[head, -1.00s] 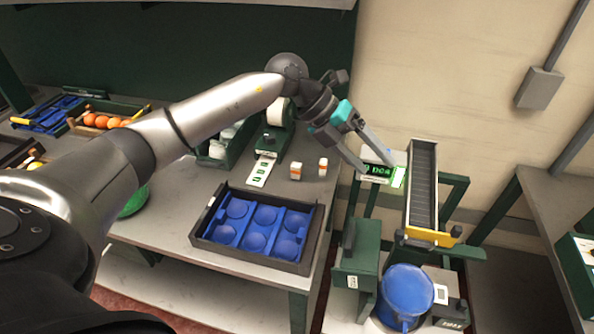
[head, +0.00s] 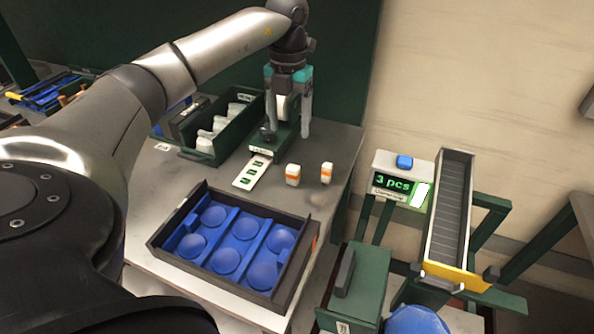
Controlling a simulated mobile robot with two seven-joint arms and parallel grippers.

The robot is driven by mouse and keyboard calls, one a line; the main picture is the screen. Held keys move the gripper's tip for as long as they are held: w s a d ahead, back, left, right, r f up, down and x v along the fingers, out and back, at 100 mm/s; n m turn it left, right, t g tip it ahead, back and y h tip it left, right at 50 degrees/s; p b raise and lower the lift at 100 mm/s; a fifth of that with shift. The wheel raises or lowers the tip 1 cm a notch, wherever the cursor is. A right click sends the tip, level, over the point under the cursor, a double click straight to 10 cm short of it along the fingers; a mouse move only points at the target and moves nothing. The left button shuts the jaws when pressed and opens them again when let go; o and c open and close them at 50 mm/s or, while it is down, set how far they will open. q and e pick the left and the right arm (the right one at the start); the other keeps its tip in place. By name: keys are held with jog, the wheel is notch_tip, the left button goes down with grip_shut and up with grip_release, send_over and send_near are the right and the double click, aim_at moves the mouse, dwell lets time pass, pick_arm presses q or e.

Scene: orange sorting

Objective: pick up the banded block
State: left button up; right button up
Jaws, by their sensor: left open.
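Two small white blocks with orange bands stand upright on the grey table, a left banded block (head: 292,174) and a right banded block (head: 326,173). They stand apart, near the table's right edge. My left gripper (head: 288,132) points down with its fingers spread, behind the left banded block in the head view and in front of the label printer (head: 285,138). Nothing shows between its fingers, and it appears apart from both blocks. My right gripper is not in view.
A dark tray with blue round pockets (head: 170,255) stands in front of the blocks. A printed label strip (head: 251,172) and a green bin (head: 230,137) lie to their left. A counter display (head: 393,184) and a ramp (head: 449,215) stand right, beyond a gap.

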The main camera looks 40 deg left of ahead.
pick_arm(q)
send_over(293, 167)
jog(key=s, duration=0.1)
notch_tip(293, 167, down, 8)
jog(key=shift+f+b, duration=0.1)
jog(key=shift+b, duration=0.2)
jog(key=shift+w+f, duration=0.25)
jog(key=shift+f, duration=1.25)
jog(key=shift+w+f, duration=0.2)
jog(key=shift+f, duration=1.25)
jog(key=shift+c, duration=0.2)
grip_shut()
